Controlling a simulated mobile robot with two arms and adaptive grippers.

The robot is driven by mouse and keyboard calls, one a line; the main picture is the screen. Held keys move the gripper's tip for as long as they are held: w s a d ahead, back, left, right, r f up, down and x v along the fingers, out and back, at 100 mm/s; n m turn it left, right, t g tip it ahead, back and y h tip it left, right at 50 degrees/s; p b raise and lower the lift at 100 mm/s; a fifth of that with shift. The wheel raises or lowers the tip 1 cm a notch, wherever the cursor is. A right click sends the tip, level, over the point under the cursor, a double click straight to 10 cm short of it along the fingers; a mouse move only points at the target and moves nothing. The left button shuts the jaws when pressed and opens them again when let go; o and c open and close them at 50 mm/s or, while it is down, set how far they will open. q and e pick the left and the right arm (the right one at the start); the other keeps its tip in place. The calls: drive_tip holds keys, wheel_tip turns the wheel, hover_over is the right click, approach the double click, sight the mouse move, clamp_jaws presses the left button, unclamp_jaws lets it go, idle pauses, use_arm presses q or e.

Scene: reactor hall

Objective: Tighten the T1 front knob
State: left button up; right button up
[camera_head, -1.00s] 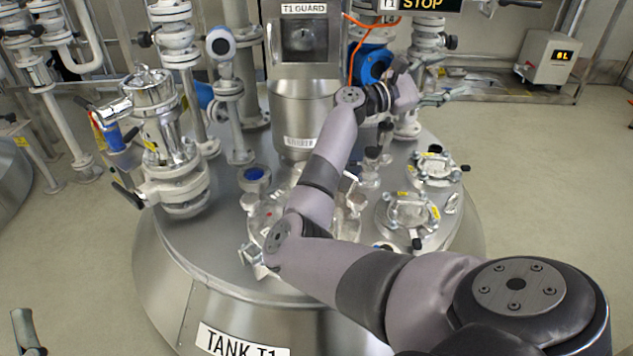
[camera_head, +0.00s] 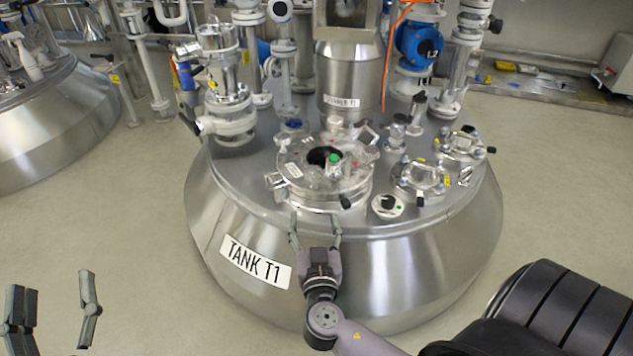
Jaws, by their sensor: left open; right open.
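Tank T1 (camera_head: 420,262) is a large steel vessel with a label on its front. The round hatch (camera_head: 352,184) on its top has clamps around the rim and a dark opening with a green-topped part in it. A black knob (camera_head: 346,202) sits at the hatch's front right rim; I cannot tell for sure whether it is the front knob. My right gripper (camera_head: 315,219) is open and empty, its fingers pointing up at the front of the hatch; contact cannot be told. My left gripper (camera_head: 53,283) is open and empty at the lower left, over floor, away from the tank.
Two smaller ports (camera_head: 420,180) with clamps stand right of the hatch. Behind it rises a steel cylinder (camera_head: 350,80), with a blue-flanged pipe (camera_head: 418,45) to its right. Valve piping (camera_head: 228,90) stands at the tank's back left. Another tank (camera_head: 50,130) is at the far left.

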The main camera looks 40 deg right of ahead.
drive_tip(key=s, duration=0.1)
approach(314, 180)
drive_tip(key=x, duration=0.3)
drive_tip(key=shift+h, duration=0.4)
drive_tip(key=b+x, duration=0.1)
drive_tip(key=x, duration=0.6)
drive_tip(key=shift+w+d+f, duration=0.15)
drive_tip(key=shift+w+f, duration=0.05)
drive_tip(key=shift+w, duration=0.2)
use_arm(q)
drive_tip(key=shift+s+r+t+h, duration=0.2)
drive_tip(key=shift+s+r+t, duration=0.2)
drive_tip(key=shift+r, duration=0.25)
drive_tip(key=shift+s+r+t+h, duration=0.25)
drive_tip(key=shift+r+t, duration=0.15)
drive_tip(key=shift+r, duration=0.2)
drive_tip(key=shift+s+r+t+h, duration=0.15)
drive_tip(key=shift+s+r+t, duration=0.25)
drive_tip(key=shift+r, duration=0.25)
use_arm(e)
drive_tip(key=shift+w+d, duration=0.3)
drive_tip(key=shift+w, duration=0.2)
drive_tip(key=shift+c, duration=0.2)
drive_tip(key=c, duration=1.1)
